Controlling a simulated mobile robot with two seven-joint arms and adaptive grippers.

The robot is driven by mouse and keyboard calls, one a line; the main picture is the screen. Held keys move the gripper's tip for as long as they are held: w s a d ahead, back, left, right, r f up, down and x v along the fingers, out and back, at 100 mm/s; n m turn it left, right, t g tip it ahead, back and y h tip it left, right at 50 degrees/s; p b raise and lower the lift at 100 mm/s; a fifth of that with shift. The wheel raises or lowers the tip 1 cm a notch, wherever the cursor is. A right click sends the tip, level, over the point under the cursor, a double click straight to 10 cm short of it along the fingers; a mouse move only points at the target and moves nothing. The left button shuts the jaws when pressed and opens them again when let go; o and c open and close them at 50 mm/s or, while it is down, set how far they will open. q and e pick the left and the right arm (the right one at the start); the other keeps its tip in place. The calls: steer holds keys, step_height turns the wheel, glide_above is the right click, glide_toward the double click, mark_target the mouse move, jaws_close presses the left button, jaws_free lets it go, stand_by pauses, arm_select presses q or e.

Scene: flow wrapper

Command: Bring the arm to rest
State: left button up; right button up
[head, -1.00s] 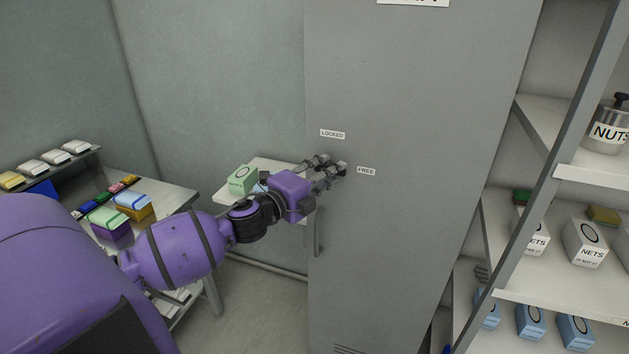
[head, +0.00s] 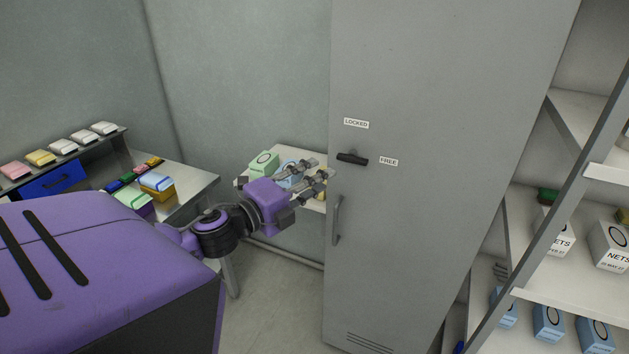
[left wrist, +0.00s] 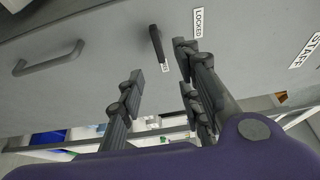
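My left gripper (head: 318,178) is in front of the grey cabinet's left edge in the head view, with its fingers spread and nothing between them. The cabinet door (head: 430,220) is closed and has a dark turn handle (head: 352,158) between the labels LOCKED and FREE, pointing towards FREE. In the left wrist view the open fingers (left wrist: 160,85) stand apart, and the dark handle (left wrist: 156,44) shows beyond them, clear of the fingers. My right gripper is in neither view.
A grey pull bar (head: 336,220) is on the door's left edge. A small white table (head: 310,153) with boxes stands behind my gripper. At left is a metal bench (head: 190,180) with coloured packs. Shelving (head: 560,275) with boxes stands at right.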

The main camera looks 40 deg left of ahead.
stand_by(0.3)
arm_select(q)
steer(key=s+d+f+n+g+y, duration=0.1)
steer(key=s+f+n+g, duration=0.2)
steer(key=f, duration=0.6)
steer(key=s+f+n+y, duration=0.2)
steer(key=s+f+n, duration=0.25)
steer(key=f, duration=0.35)
steer(key=s+d+f+n+g+y, duration=0.1)
steer(key=s+f+n+g, duration=0.15)
steer(key=f+n, duration=0.45)
steer(key=s+d+f+n+g+h, duration=0.1)
steer(key=s+d+f+n+g, duration=0.2)
steer(key=s+d+f, duration=1.1)
steer(key=d+f+n, duration=0.2)
steer(key=d, duration=0.1)
steer(key=shift+s+d+f+h, duration=0.15)
steer(key=shift+s+d+h, duration=0.15)
steer(key=shift+s, duration=0.05)
